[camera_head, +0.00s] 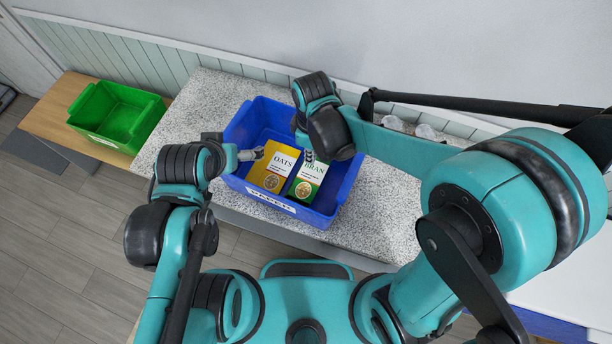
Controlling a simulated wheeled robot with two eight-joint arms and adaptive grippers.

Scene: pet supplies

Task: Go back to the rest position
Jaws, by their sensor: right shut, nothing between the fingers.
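My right gripper (309,157) is shut and empty, pointing down over the blue bin, above the white and green Bran box; its wrist hides part of it. My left gripper (251,154) reaches in from the left over the bin's left side, beside the yellow Oats box; its fingers are too small to judge. The blue bin (263,197) stands on the speckled counter. Inside it the yellow Oats box (272,165) and the Bran box (308,180) lie side by side, with their fronts facing up.
The speckled counter (378,215) is clear right of the bin, up to my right arm. A green bin (117,113), seemingly empty, stands on a wooden surface (52,108) at the left. Some clear items (425,131) stand at the back, partly hidden. A wall runs behind the counter.

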